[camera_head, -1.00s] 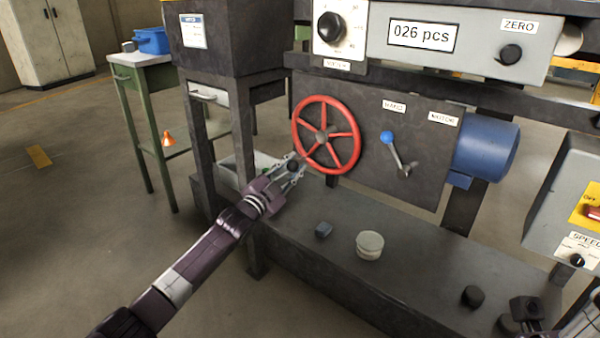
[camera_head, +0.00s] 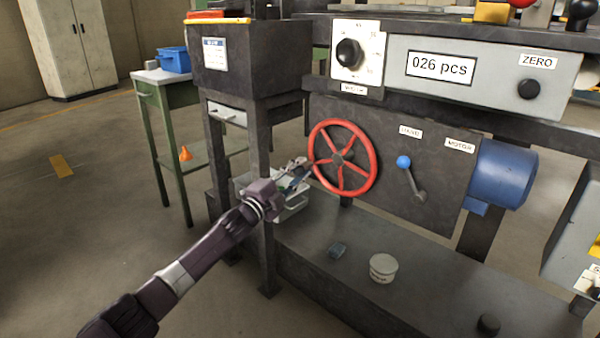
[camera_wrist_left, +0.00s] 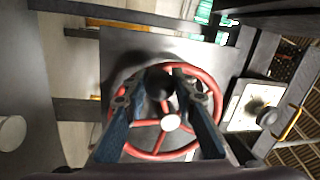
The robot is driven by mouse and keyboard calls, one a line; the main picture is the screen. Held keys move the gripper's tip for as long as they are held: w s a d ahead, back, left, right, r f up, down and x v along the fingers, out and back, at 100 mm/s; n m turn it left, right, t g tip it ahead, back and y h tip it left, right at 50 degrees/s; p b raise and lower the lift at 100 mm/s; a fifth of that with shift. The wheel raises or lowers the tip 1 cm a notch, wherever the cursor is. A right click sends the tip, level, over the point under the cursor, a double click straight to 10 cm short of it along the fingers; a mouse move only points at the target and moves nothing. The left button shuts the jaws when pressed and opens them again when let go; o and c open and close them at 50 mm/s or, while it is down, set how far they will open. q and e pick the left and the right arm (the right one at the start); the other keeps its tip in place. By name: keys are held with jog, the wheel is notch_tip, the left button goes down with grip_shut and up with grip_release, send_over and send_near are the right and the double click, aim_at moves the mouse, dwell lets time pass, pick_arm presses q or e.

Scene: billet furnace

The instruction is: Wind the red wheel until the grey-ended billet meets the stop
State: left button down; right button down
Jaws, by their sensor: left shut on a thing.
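The red wheel (camera_head: 373,160) stands upright on the dark front panel of the machine, with several spokes. It also fills the middle of the left wrist view (camera_wrist_left: 139,151). My left gripper (camera_head: 301,168) is at the wheel's left edge. In the left wrist view its two blue fingers (camera_wrist_left: 161,82) are closed on a dark round knob (camera_wrist_left: 159,88), in front of the rim. The knob is hard to make out in the head view. The grey-ended billet and the stop cannot be made out. My right gripper does not show.
A lever with a blue ball (camera_head: 404,162) and a blue motor (camera_head: 503,175) are right of the wheel. The counter (camera_head: 441,66) reads 026 pcs. A pale bin (camera_head: 290,208) sits behind my left gripper.

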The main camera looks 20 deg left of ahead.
pick_arm(q)
jog(key=shift+w+a+r, duration=0.1)
jog(key=shift+a+r, duration=0.15)
jog(key=shift+r, duration=0.2)
jog(key=c, duration=1.7)
grip_release()
jog(key=shift+o, duration=0.6)
jog(key=shift+f, duration=0.1)
jog(key=shift+d, duration=0.1)
jog(key=shift+f, duration=0.1)
jog(key=shift+s+f, duration=0.1)
jog(key=shift+s, duration=0.2)
jog(key=v, duration=1.1)
jog(key=shift+s, duration=0.25)
